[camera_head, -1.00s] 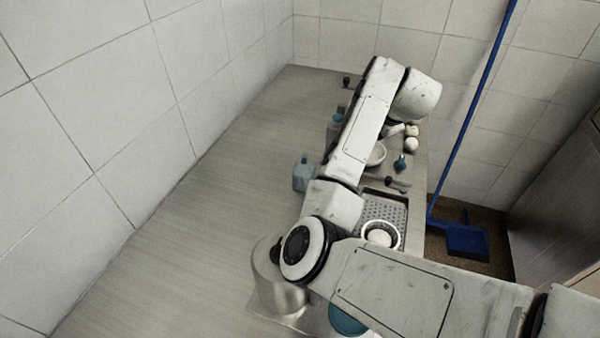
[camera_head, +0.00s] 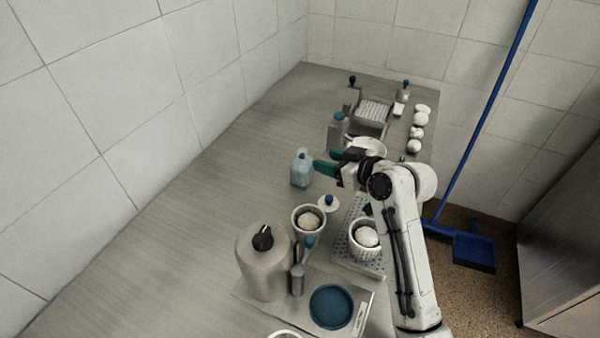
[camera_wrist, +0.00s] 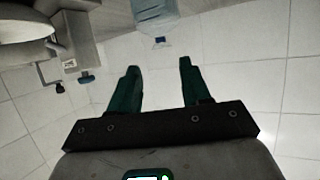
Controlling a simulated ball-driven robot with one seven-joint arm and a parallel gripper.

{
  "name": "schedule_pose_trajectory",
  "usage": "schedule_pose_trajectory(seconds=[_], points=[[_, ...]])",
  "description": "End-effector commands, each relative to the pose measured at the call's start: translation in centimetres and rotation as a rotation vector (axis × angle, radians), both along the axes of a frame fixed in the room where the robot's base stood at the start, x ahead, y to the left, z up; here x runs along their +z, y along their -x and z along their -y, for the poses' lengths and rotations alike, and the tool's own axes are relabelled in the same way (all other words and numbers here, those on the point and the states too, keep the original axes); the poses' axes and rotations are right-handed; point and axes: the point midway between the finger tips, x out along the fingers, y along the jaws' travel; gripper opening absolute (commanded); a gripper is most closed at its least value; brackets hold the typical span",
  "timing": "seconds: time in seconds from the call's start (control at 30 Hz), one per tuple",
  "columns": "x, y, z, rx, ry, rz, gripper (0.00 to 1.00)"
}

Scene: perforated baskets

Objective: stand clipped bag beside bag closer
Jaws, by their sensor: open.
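A pale blue, translucent bag-like container with a blue top (camera_head: 301,169) stands upright on the counter, left of my gripper (camera_head: 325,162). I cannot tell for sure that it is the clipped bag. It also shows at the top of the wrist view (camera_wrist: 155,10), beyond my green fingertips (camera_wrist: 158,66). My gripper is open, with nothing between its fingers, and apart from the container. A grey upright block with a blue top (camera_head: 338,128) stands behind my gripper, beside a grey tray-like device (camera_head: 371,113). I cannot tell which is the bag closer.
A white bowl (camera_head: 371,145) is just behind my gripper. Cups with pale round contents (camera_head: 308,219), a perforated tray (camera_head: 345,243), a large grey canister (camera_head: 262,265) and a blue disc (camera_head: 331,306) stand nearer. The counter's left side (camera_head: 190,220) is clear.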

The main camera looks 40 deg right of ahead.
Motion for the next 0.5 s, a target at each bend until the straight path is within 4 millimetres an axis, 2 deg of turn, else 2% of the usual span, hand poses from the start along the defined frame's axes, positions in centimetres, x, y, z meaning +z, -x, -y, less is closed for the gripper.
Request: schedule_pose_trajectory(seconds=[0.3, 0.5], points=[[-1.6, -4.2, 0.1, 0.003, -0.001, -0.001, 0.47], [-1.9, -5.3, 0.1, 0.002, -0.001, 0.0, 0.47]])
